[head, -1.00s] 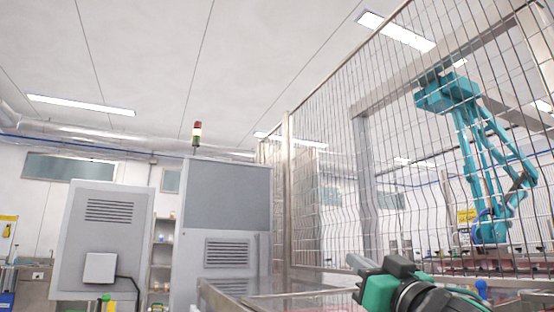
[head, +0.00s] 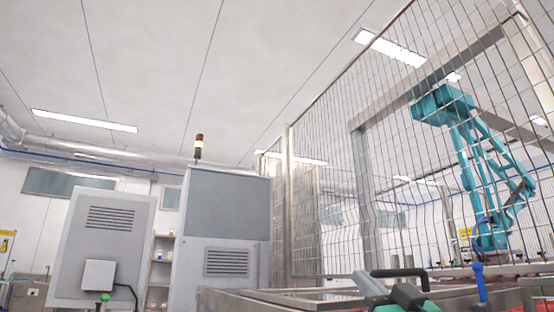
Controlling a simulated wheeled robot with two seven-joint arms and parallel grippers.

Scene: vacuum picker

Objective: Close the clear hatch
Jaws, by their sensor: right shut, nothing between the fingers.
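A low steel frame (head: 245,296) runs along the bottom middle of the head view. A pale, flat, see-through panel seems to lie within it, which may be the clear hatch; its edges are cut off, so I cannot tell how far open it is. My right gripper (head: 368,283) is at the bottom, right of centre, with a grey finger and green body showing. It is shut and empty. A black bent bar (head: 400,272) shows just above the gripper; I cannot tell whether it is a handle or whether the gripper touches it. My left gripper is out of view.
Grey cabinets (head: 222,225) stand at the left. A post with a blue knob (head: 478,270) stands right of my gripper.

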